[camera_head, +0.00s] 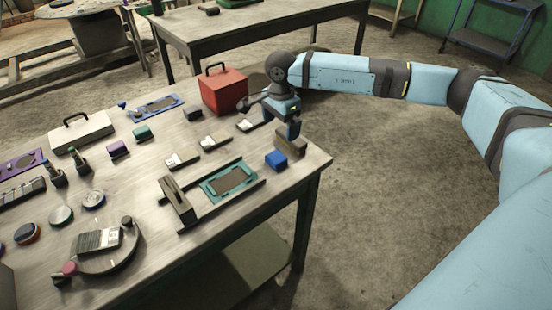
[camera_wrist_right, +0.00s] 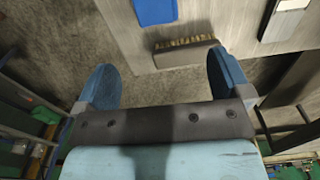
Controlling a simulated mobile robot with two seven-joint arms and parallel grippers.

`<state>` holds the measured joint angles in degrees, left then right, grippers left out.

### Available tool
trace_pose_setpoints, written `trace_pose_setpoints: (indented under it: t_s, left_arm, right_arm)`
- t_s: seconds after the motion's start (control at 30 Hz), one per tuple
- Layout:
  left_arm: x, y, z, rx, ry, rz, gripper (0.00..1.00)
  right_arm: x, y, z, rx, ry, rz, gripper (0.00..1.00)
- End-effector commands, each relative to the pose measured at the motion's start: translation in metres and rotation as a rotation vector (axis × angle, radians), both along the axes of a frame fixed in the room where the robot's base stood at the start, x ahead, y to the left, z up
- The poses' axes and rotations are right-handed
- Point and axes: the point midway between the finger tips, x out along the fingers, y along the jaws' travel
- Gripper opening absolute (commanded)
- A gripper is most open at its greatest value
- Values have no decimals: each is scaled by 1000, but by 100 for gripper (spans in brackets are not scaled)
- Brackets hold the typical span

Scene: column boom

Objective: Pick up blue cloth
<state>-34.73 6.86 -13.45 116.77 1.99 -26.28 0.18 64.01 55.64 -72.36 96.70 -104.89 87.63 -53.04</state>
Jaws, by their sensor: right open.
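The blue cloth (camera_head: 276,159) is a small folded blue block lying on the workbench (camera_head: 309,171) near its right corner. In the right wrist view the cloth (camera_wrist_right: 155,10) shows at the top edge, partly cut off, beyond the fingertips. My right gripper (camera_head: 289,122) is above the bench's right edge, just behind the cloth in the head view. Its two blue fingers (camera_wrist_right: 163,72) are spread apart with nothing held between them. My left gripper is not in view.
A brush (camera_head: 291,145) lies between my right gripper and the cloth; its bristles (camera_wrist_right: 185,43) show in the wrist view. A teal-framed tray (camera_head: 207,191) lies left of the cloth. A red box (camera_head: 222,92) stands behind. Many small items cover the bench's left.

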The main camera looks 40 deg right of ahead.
Motion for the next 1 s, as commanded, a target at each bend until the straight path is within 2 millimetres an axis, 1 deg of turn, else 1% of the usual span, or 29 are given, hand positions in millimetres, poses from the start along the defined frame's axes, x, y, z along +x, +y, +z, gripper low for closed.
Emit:
trace_pose_setpoints:
  t_s: [0.03, 0.1, 0.2, 0.3, 0.57, 0.73, 0.83, 0.9, 1.0]
  left_arm:
    - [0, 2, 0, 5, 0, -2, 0]
    - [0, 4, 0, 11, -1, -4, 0]
    - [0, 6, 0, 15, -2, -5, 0]
    - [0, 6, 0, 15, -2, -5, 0]
    - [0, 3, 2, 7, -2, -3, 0]
    - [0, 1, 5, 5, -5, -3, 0]
    - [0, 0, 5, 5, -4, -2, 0]
    - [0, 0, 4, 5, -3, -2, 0]
    - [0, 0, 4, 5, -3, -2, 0]
  right_arm:
    - [-1, 0, -12, 0, 5, 0, 96]
    - [-1, 1, -27, 0, 5, -1, 96]
    - [-1, 1, -44, 2, 3, 0, 96]
    - [0, 1, -55, 2, 2, -1, 96]
    - [-1, 3, -71, 3, 1, 0, 96]
    - [-4, 6, -95, 3, 4, 0, 96]
    - [-4, 5, -109, 3, 3, -2, 96]
    - [-3, 5, -113, 3, 1, -1, 96]
    - [-3, 5, -114, 3, 0, -1, 96]
